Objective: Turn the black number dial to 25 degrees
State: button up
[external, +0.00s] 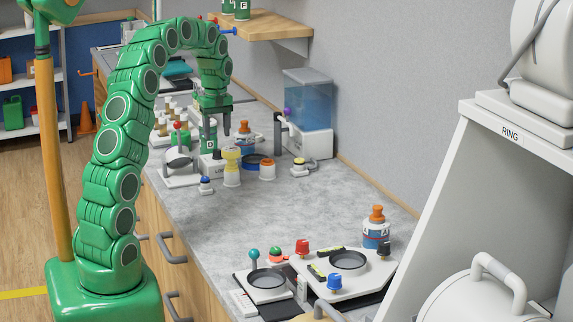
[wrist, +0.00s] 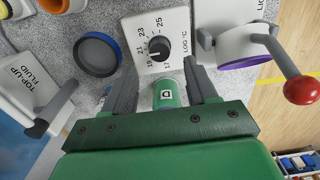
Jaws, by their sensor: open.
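The black number dial (wrist: 160,50) is a round knob on a white box (wrist: 178,22) marked LOG °C, with numbers from 17 to 25 printed around it. Its pointer is too small to read surely. In the external view the white box (external: 209,167) stands on the counter below my gripper (external: 216,138). In the wrist view my gripper (wrist: 158,72) is open, its two grey fingers apart, with the dial just beyond the tips and between their lines. A green bottle (wrist: 168,95) marked D shows between the fingers. I cannot tell whether they touch it.
A blue-rimmed dish (wrist: 98,54) lies left of the box. A TOP UP FLUID dispenser (wrist: 30,100) stands further left, and a red-knobbed lever (wrist: 301,89) is at right. A yellow-topped container (external: 231,165) stands close by. The counter's middle (external: 270,210) is clear.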

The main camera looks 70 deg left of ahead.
aim_at(218, 150)
notch_tip(218, 150, down, 6)
jog(key=shift+r, duration=0.1)
jog(key=shift+c, duration=0.3)
jog(key=c, duration=1)
